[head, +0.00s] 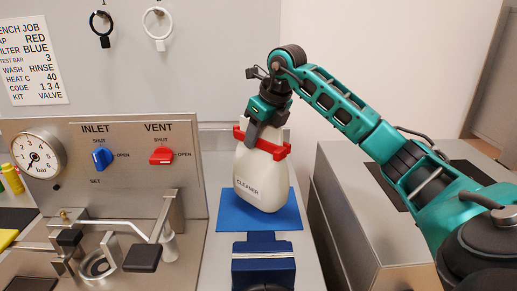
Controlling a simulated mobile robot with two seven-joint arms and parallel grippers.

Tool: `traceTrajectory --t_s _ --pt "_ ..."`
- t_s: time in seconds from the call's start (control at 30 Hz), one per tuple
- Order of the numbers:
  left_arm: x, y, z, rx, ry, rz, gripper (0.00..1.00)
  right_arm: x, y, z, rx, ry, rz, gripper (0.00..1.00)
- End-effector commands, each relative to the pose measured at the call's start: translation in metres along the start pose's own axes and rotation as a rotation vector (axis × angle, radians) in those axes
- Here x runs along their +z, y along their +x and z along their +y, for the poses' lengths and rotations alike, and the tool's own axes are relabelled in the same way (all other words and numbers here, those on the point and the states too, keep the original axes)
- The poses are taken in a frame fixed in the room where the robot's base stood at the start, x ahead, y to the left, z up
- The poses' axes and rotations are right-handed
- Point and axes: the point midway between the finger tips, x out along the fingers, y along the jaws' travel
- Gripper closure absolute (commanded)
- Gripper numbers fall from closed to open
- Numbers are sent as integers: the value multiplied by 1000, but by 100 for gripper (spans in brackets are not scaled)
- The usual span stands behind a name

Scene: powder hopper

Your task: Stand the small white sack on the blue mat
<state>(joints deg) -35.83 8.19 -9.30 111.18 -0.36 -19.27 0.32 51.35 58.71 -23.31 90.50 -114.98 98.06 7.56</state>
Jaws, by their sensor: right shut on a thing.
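The small white sack (260,182), marked CLEANER, is in the middle of the head view, with a red clip-like bar (262,143) across its upper part. My right gripper (262,128) comes down from above and is shut on the sack's top. The sack is close to upright with a slight tilt. Its bottom overlaps the blue mat (228,217) in the picture; I cannot tell whether it touches the mat. The mat lies on the grey bench, partly hidden behind the sack. My left gripper is not in view.
A blue block with a pale band (264,266) stands just in front of the mat. To the left is a panel with a gauge (37,157), a blue inlet knob (102,158), a red vent knob (161,156) and a metal lever fixture (145,256). A grey cabinet (345,215) stands right.

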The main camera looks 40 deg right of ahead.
Motion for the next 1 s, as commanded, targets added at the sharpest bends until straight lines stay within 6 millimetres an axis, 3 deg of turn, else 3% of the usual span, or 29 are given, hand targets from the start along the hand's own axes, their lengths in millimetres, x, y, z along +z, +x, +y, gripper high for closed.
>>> traceTrajectory --t_s 0.2,0.6,0.63,0.9,1.0 --pt "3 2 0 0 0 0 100 -11 26 0 1 -1 -1 100" --pt "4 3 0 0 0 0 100 -13 31 0 0 -1 -1 100" --pt "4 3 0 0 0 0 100 -14 33 0 0 -1 3 59" --pt "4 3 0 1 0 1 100 -14 32 0 0 -1 3 34" --pt "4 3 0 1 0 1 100 -14 32 0 0 -1 3 34"
